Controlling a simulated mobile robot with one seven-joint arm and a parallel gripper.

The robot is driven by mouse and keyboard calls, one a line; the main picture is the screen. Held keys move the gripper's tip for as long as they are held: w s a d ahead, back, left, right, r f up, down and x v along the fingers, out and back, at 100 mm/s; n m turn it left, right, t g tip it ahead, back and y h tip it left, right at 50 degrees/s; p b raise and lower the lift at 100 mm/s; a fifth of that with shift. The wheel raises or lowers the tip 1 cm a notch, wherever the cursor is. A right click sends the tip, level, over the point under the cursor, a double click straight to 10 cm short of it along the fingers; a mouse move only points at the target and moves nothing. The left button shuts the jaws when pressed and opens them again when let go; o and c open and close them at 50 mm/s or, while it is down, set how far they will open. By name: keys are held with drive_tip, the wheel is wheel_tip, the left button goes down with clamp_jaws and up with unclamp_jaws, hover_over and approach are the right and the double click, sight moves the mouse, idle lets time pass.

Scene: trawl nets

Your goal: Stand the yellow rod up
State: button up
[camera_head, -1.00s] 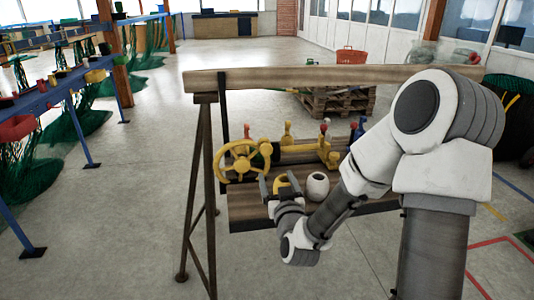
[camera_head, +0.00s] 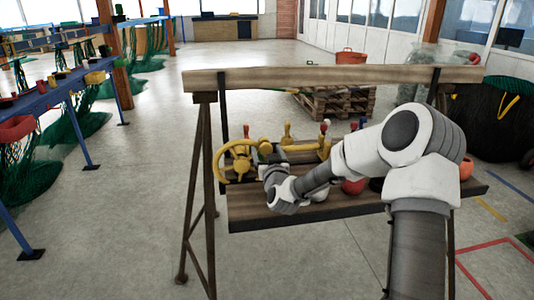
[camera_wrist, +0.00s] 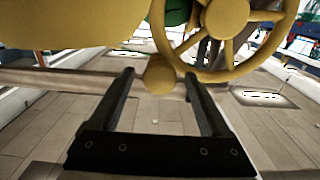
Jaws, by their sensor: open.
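A yellow handwheel (camera_head: 232,160) stands at the left end of the hanging wooden shelf, with yellow valve parts beside it. In the wrist view the handwheel (camera_wrist: 228,35) fills the upper right, and a large yellow surface (camera_wrist: 70,18) fills the upper left. A rounded yellow end (camera_wrist: 160,75) shows between my fingertips; I cannot tell whether it is the yellow rod's end or whether the fingers touch it. My gripper (camera_wrist: 158,74) is open, its two dark fingers spread on either side of that end.
The shelf (camera_head: 250,207) hangs under a wooden beam (camera_head: 330,76) on trestle legs. Further yellow valves (camera_head: 286,134) stand along the back of it. A red round object (camera_head: 353,187) and an orange one (camera_head: 466,170) are at the right. The shelf's front left is bare.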

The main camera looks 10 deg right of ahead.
clamp_jaws()
idle(0.5)
